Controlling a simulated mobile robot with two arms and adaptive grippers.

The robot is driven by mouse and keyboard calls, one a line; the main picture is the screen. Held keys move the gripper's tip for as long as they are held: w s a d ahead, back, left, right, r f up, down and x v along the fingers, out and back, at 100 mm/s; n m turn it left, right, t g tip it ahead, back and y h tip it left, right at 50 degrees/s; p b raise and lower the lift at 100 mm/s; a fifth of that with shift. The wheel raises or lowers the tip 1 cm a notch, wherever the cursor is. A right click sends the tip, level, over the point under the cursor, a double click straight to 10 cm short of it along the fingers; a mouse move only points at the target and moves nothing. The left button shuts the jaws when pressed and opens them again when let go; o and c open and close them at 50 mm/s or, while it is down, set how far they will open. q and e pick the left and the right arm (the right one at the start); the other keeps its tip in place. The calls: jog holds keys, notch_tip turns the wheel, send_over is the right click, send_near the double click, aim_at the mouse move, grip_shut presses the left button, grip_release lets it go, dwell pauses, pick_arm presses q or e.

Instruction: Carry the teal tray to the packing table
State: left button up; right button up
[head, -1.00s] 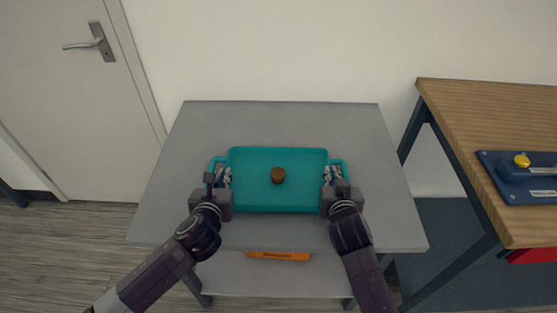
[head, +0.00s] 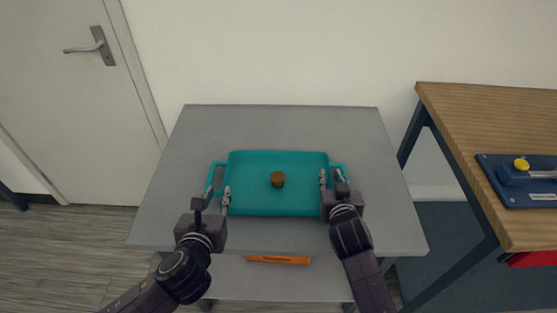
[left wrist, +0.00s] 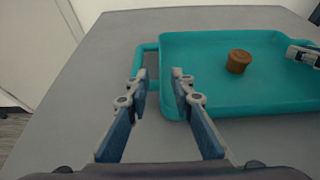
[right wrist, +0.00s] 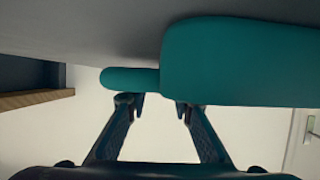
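The teal tray (head: 250,205) lies flat on the grey table (head: 285,122), with a small brown round object (head: 277,179) inside it. It has a loop handle at each short side. My left gripper (head: 218,192) is open and empty at the near side of the left handle; the left wrist view shows that handle (left wrist: 140,62) just beyond its fingertips. My right gripper (head: 331,178) is open by the right handle. In the right wrist view its fingers are apart, close to the handle (right wrist: 130,78). I cannot tell which table is the packing table.
A wooden-topped table (head: 490,105) stands at the right, with a blue board (head: 520,196) carrying a yellow-knobbed tool. An orange item (head: 277,259) sits below the grey table's front edge. A white door (head: 65,100) is at the left. The grey top around the tray is clear.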

pick_arm(q)
jog(key=v, duration=0.3)
jog(key=shift+s, duration=0.1)
pick_arm(e)
jog(key=shift+s, duration=0.2)
pick_arm(q)
jog(key=shift+r, duration=0.1)
pick_arm(e)
jog(key=v, duration=1.1)
jog(key=shift+s+r, duration=0.25)
jog(key=shift+r, duration=0.05)
jog(key=shift+f, duration=0.1)
